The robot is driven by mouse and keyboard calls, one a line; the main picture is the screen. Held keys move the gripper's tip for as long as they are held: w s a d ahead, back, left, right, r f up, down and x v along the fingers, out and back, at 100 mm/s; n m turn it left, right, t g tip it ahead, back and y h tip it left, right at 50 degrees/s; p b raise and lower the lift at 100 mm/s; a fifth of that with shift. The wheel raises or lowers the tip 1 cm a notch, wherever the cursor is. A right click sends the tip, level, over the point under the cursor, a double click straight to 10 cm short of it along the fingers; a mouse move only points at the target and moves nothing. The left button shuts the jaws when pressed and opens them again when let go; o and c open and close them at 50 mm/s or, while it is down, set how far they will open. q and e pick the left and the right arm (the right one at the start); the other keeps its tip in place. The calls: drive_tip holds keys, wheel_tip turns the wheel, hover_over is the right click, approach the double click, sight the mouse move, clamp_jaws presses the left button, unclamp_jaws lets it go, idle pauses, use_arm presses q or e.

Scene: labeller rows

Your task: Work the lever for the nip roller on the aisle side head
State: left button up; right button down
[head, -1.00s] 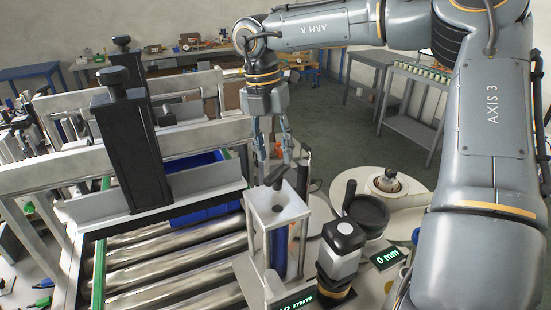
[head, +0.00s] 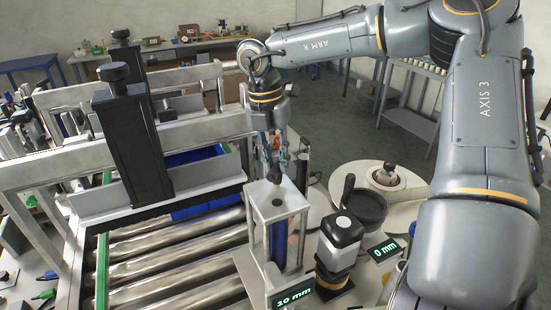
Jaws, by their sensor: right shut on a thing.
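My right gripper (head: 274,165) points down over the white-topped housing (head: 277,203) with a dark blue roller (head: 278,245) in it, beside the conveyor. Its fingers are close together, shut on a small dark lever (head: 273,179) at the top of this housing. The fingers hide most of the lever, so its exact angle cannot be told. No label tells whether this is the aisle side head. My left gripper is not in view.
Right of the housing stand a black-and-white knob unit (head: 341,233), a black round part with an upright handle (head: 364,207) and a pale reel (head: 386,177). Steel conveyor rollers (head: 175,265) and a black column (head: 131,140) are on the left.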

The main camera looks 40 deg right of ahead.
drive_tip(key=n+b, duration=0.2)
drive_tip(key=b, duration=0.1)
drive_tip(key=shift+f+n, duration=0.25)
drive_tip(key=shift+n, duration=0.05)
drive_tip(key=shift+n+b, duration=0.9)
drive_tip(key=shift+b, duration=0.1)
drive_tip(key=n+b, duration=0.2)
drive_tip(key=n, duration=0.1)
drive_tip(key=shift+s+r+n+t+h, duration=0.1)
drive_tip(key=shift+n+t+h, duration=0.2)
drive_tip(key=shift+t, duration=0.1)
drive_tip(key=n+b, duration=0.1)
drive_tip(key=n, duration=0.3)
drive_tip(key=shift+r+t, duration=0.15)
drive_tip(key=shift+t, duration=0.15)
drive_tip(key=shift+n, duration=0.3)
drive_tip(key=c, duration=1.2)
unclamp_jaws()
